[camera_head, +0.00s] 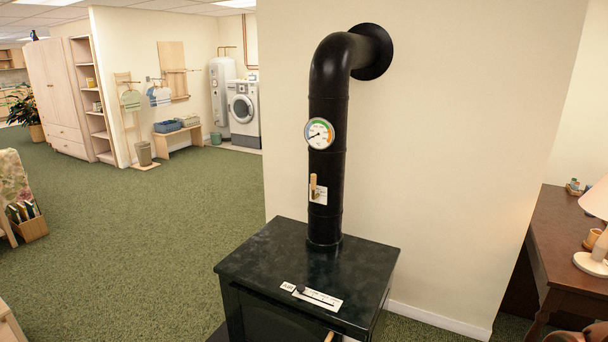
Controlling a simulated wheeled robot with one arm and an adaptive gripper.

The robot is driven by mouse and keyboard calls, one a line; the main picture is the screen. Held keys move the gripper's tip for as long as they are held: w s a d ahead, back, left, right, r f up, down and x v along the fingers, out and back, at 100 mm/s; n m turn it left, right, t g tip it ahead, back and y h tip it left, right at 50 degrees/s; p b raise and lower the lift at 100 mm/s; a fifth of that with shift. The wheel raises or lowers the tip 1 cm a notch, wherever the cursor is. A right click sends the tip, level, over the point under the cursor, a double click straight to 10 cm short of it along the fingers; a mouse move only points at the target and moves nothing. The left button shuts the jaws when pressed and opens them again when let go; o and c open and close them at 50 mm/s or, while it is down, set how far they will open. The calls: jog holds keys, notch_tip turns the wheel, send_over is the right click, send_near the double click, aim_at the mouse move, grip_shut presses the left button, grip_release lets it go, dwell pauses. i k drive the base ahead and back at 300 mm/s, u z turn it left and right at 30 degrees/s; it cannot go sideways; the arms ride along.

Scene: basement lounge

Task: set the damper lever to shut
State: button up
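The damper lever (313,184) is on the front of the black stovepipe (327,220), below the round dial gauge (319,133). Its wooden handle stands about upright, along the pipe. A small white plate (320,197) sits behind it, and its marks are too small to read. The black stove (290,262) stands under the pipe. On its top is a slider with a black knob (300,288) beside a white scale (320,299). My gripper is not in view.
A dark wooden desk (565,235) with a white lamp (594,262) stands at the right. A cream wall (450,150) is behind the stove. Open green carpet (150,230) lies to the left. A wooden handle shows at the stove's lower front.

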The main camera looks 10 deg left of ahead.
aim_at(314, 176)
jog(key=u, duration=0.65)
jog(key=i, duration=0.85)
jog(key=u, duration=0.8)
